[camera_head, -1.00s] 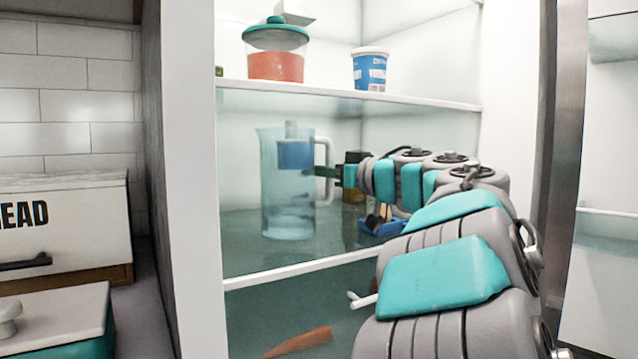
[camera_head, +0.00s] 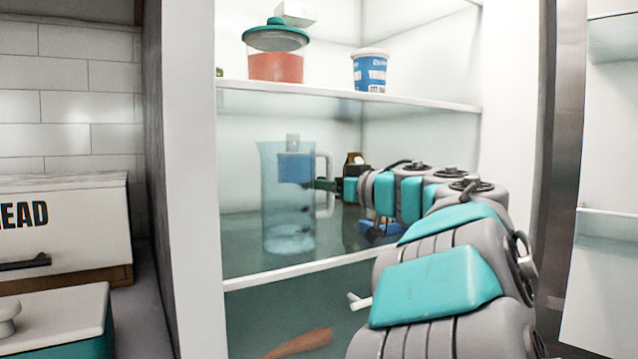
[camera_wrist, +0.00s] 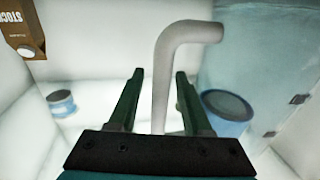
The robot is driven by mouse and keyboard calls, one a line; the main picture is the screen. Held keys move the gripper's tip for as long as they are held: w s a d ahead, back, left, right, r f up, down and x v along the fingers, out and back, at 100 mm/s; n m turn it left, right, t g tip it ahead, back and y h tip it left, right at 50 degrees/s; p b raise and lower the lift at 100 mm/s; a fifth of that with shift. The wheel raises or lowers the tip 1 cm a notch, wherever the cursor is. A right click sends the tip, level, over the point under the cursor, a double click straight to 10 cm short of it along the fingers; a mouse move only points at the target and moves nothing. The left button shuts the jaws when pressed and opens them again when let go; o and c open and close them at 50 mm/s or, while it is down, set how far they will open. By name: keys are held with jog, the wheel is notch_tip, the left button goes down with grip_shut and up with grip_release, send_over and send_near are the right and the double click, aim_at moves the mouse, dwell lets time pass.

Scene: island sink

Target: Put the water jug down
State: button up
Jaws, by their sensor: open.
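The water jug (camera_head: 288,215) is clear and bluish. It stands upright over the fridge's middle shelf at the left, with its base looking level with the shelf. Its pale handle (camera_head: 325,205) faces right, towards my arm. My gripper (camera_head: 325,184) is at the handle. In the wrist view my gripper (camera_wrist: 162,100) is open, with the bent handle (camera_wrist: 160,75) passing between its two dark green fingers, a gap showing on the left. The jug's clear wall (camera_wrist: 265,55) fills the upper right there.
A blue item (camera_head: 295,168) shows through the jug. Behind my arm are a dark bottle (camera_head: 355,162) and a blue item (camera_head: 368,229). The shelf above holds a green-lidded jar (camera_head: 276,65) and a blue tub (camera_head: 370,72). A brown carton (camera_wrist: 20,30) shows in the wrist view.

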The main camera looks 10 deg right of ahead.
jog(key=v, duration=1.2)
